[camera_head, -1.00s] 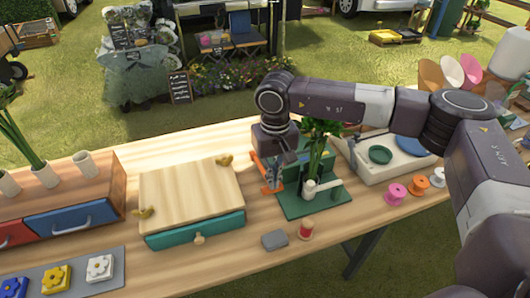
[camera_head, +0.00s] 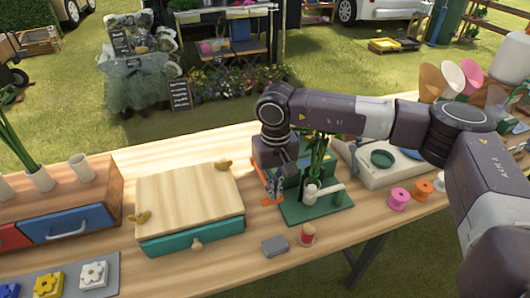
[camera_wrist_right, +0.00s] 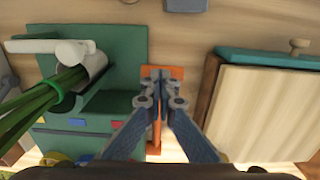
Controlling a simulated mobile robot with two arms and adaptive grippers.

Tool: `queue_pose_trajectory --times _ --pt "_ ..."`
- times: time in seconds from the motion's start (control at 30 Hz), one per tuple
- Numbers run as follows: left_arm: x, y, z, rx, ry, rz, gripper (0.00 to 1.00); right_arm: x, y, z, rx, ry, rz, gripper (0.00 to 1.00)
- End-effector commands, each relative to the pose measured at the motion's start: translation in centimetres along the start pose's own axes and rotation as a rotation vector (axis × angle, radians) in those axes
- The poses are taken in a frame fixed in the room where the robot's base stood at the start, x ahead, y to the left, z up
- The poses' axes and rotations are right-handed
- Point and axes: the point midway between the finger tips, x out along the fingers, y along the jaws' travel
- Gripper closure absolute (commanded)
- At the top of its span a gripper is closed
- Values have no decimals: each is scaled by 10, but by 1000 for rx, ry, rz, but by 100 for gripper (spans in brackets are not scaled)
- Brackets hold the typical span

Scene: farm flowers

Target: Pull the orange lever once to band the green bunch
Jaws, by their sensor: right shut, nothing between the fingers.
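The green banding stand (camera_head: 318,212) is on the wooden table, with the green bunch (camera_head: 318,160) of stems upright in its white holder (camera_head: 310,193). In the right wrist view the bunch (camera_wrist_right: 40,108) shows a green band-like ring around its stems. The orange lever (camera_head: 267,201) is at the stand's left side; in the wrist view its orange end plate (camera_wrist_right: 176,73) lies just beyond my fingertips. My right gripper (camera_head: 272,192) is shut and empty, its fingertips (camera_wrist_right: 158,103) over or against the lever; contact is unclear. The gripper partly hides the lever. My left gripper is out of view.
A wooden box with a teal drawer (camera_head: 170,240) stands left of the lever. A grey block (camera_head: 275,246) and a red spool (camera_head: 307,234) lie in front of the stand. A pale tray (camera_head: 375,176) and more spools (camera_head: 398,198) are to the right.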

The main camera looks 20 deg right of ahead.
Motion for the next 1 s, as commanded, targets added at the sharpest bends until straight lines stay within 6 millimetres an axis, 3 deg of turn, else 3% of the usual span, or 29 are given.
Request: queue_pose_trajectory --times 1.0 --pt "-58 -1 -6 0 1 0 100 -121 0 16 -1 0 -1 100"
